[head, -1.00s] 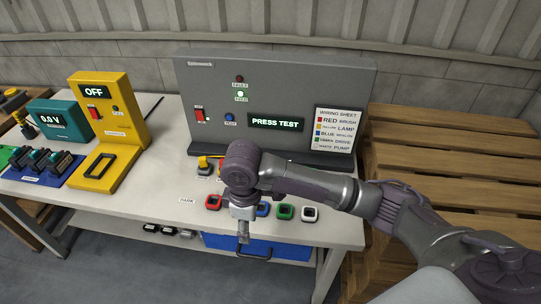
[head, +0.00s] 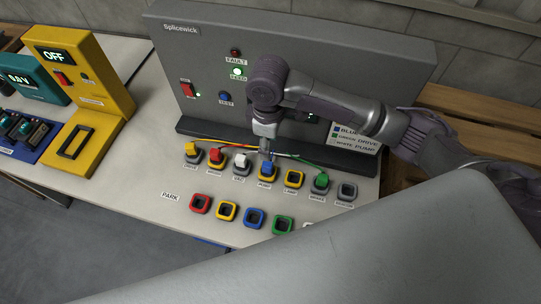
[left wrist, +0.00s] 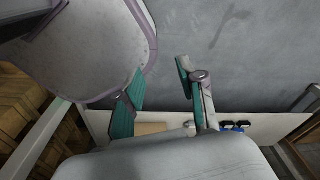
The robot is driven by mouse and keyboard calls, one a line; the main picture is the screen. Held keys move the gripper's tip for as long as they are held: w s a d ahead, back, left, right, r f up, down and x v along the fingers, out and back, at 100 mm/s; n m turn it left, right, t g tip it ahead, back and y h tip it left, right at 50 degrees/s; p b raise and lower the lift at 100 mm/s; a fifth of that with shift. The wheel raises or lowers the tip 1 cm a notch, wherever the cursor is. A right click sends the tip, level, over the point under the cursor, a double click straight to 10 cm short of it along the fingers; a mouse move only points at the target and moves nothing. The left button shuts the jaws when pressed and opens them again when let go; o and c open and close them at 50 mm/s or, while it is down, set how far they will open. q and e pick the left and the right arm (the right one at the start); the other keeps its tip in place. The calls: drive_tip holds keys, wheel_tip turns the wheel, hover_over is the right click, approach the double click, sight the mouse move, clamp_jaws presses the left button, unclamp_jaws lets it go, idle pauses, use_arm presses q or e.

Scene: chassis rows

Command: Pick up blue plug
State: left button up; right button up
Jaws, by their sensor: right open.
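The blue plug (head: 267,169) stands in a socket of the back row on the bench, in front of the grey panel. My right gripper (head: 265,153) points down right above it, its fingertips at the plug's top. The gripper is open; whether the fingers straddle or touch the plug is too small to tell. In the left wrist view my left gripper (left wrist: 160,78) is open and empty, its teal pads apart, away from the plug.
Yellow (head: 191,149), red (head: 214,159), white (head: 241,160) and green (head: 320,182) plugs stand in the same row. Wires run behind them. Empty coloured park sockets, including a blue one (head: 254,218), lie in front. The grey panel (head: 330,48) rises behind.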

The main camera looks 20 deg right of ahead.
hover_over(268, 164)
drive_tip(key=s, duration=0.1)
wheel_tip(268, 164, down, 6)
drive_tip(key=shift+f+p, duration=0.1)
drive_tip(key=shift+p, duration=0.25)
drive_tip(key=shift+w+f, duration=0.1)
drive_tip(key=shift+f, duration=0.5)
drive_tip(key=f, duration=0.2)
drive_tip(key=w+f+p, duration=0.1)
drive_tip(key=f, duration=0.1)
drive_tip(key=shift+a, duration=0.1)
drive_tip(key=shift+f, duration=0.55)
use_arm(q)
drive_tip(key=shift+s+r, duration=0.25)
drive_tip(key=shift+r, duration=0.35)
drive_tip(key=shift+s+r, duration=0.2)
drive_tip(key=shift+r, duration=0.35)
use_arm(e)
clamp_jaws()
